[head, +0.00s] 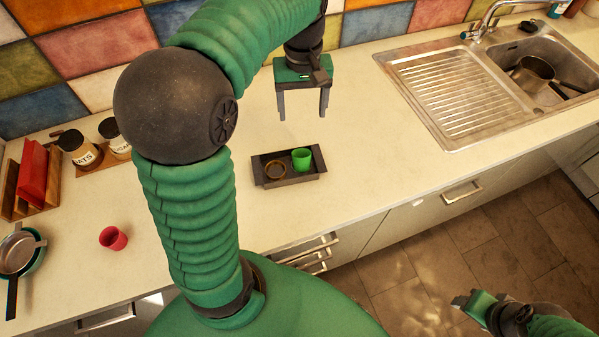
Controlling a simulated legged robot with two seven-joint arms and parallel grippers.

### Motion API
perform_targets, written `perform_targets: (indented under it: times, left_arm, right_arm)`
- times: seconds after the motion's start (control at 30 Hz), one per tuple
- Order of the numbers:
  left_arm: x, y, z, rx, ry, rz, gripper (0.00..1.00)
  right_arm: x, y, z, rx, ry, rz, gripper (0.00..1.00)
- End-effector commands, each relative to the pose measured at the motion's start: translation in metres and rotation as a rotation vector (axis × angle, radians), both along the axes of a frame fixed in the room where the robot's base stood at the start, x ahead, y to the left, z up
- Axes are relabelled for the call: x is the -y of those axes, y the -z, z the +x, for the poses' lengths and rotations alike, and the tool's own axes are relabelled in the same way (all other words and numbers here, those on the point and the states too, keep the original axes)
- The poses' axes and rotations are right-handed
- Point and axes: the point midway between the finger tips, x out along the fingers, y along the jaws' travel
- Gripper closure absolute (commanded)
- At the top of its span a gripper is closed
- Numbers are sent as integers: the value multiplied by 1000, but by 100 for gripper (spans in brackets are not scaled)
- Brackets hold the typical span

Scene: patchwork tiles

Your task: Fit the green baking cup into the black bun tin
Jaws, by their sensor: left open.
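The green baking cup (301,159) stands upright in the right part of the black bun tin (290,182), on the counter at the middle of the head view. Much of its wall shows above the tin; I cannot tell if it is fully seated. A round brown-rimmed shape (275,170), a cup or a well, is in the tin's left part. My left gripper (302,117) is open and empty, fingers pointing down, above and behind the tin, clear of the cup. My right gripper (466,302) is at the lower right over the floor; its jaws are unclear.
A red cup (113,238) stands on the counter at left, near pans (17,250), a rack with a red board (34,178) and labelled jars (78,149). A sink (545,70) with a pot and a drainboard (435,88) lie at right. The counter right of the tin is clear.

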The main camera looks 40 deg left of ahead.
Motion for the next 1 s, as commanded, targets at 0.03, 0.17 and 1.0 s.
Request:
perform_targets:
  times: [0.03, 0.17, 1.0]
  left_arm:
    - [1, 3, -1, -4, -1, 1, 30]
    - [4, 28, -2, -10, -1, -1, 30]
    - [1, 165, -7, -4, 0, 0, 30]
  right_arm:
    - [0, 1, 0, 1, 0, 0, 44]
    - [0, 0, 1, 2, 1, 0, 44]
    - [0, 4, 0, 1, 1, 0, 44]
